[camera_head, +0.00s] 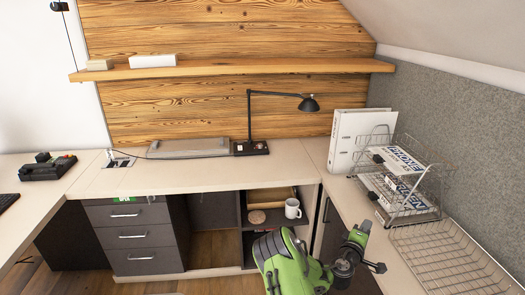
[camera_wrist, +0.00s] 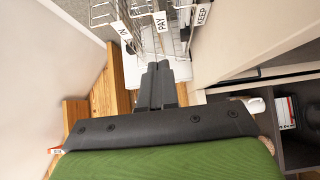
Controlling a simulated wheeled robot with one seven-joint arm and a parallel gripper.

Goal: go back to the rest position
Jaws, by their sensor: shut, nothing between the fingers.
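My gripper (camera_wrist: 158,66) shows in the wrist view as two dark fingers lying together, shut, with nothing between them. In the head view my green and dark arm reaches in from the bottom, right of centre, in front of the shelf opening and the right-hand desk. The fingers cannot be made out clearly there. In the wrist view the wire rack (camera_wrist: 103,12) with labelled papers lies beyond the fingertips, apart from them as far as I can tell.
The wire rack (camera_head: 411,205), a wire basket (camera_head: 450,262) and a white binder (camera_head: 346,140) stand on the right-hand desk. A white mug (camera_head: 292,208) sits in the shelf opening. A black lamp (camera_head: 249,120) stands at the back. The left desk top (camera_head: 160,178) is mostly clear.

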